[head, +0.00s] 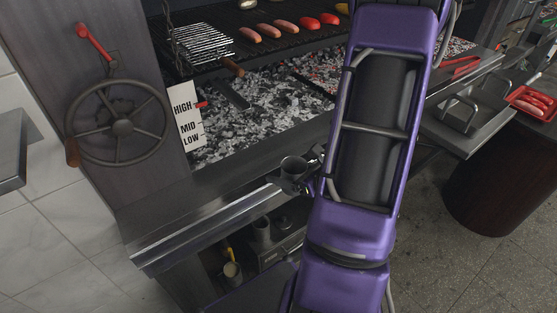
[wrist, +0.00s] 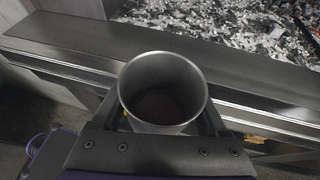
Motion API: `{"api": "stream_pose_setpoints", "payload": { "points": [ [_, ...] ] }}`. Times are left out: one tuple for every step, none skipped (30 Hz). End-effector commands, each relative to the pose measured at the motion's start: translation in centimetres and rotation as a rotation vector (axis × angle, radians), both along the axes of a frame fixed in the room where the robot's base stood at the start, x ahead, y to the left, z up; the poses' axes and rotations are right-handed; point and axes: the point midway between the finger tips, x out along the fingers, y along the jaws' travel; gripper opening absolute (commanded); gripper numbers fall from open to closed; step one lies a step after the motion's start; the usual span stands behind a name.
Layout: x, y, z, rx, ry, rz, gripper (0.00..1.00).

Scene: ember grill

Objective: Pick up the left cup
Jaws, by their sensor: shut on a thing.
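A grey metal cup (head: 293,167) is upright between the fingers of my gripper (head: 290,184), in front of the grill's steel ledge in the head view. In the wrist view the same cup (wrist: 163,92) fills the middle, with a dark reddish-brown inside at its bottom. My gripper (wrist: 163,122) is shut on it, one finger on each side. Another grey cup (head: 261,229) stands on the lower shelf below the ledge. My purple arm hides part of the ledge and grill.
The steel ledge (head: 215,205) runs along the grill front, close to the held cup. Behind it lies a bed of coals (head: 262,110), with sausages (head: 268,30) on the grate above. A handwheel (head: 122,127) is at left. A container with a yellow-handled item (head: 232,270) stands on the lower shelf.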

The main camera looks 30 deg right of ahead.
Motion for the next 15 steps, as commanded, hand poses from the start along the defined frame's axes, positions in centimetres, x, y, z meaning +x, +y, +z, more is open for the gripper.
{"api": "stream_pose_setpoints", "payload": {
  "points": [
    [-0.3, -0.1, 0.3, 0.002, 0.003, -0.001, 0.16],
    [-0.5, -0.1, 0.3, 0.002, 0.003, -0.001, 0.16],
    [-0.7, -0.2, 0.3, 0.002, 0.002, -0.001, 0.16],
    [-0.8, -0.2, 0.3, 0.003, 0.001, -0.001, 0.16],
    [-0.9, -0.3, 0.3, 0.002, 0.001, -0.002, 0.16],
    [-1.1, -0.3, 0.2, 0.002, 0.001, -0.002, 0.16],
    [-1.2, -0.3, 0.2, 0.001, 0.001, -0.002, 0.16],
    [-1.3, -0.4, 0.2, 0.001, 0.001, -0.002, 0.16],
    [-1.5, -0.4, 0.2, 0.001, 0.001, -0.002, 0.16],
    [-1.5, -0.4, 0.2, 0.001, 0.0, -0.002, 0.16],
    [-1.6, -0.4, 0.1, 0.001, 0.0, -0.002, 0.16],
    [-1.7, -0.4, 0.1, 0.0, 0.0, -0.001, 0.16],
    [-1.8, -0.4, 0.1, 0.0, 0.0, -0.001, 0.16],
    [-1.8, -0.4, 0.1, 0.001, -0.001, -0.001, 0.16],
    [-1.9, -0.4, 0.1, 0.0, -0.001, -0.001, 0.16]
  ]
}}
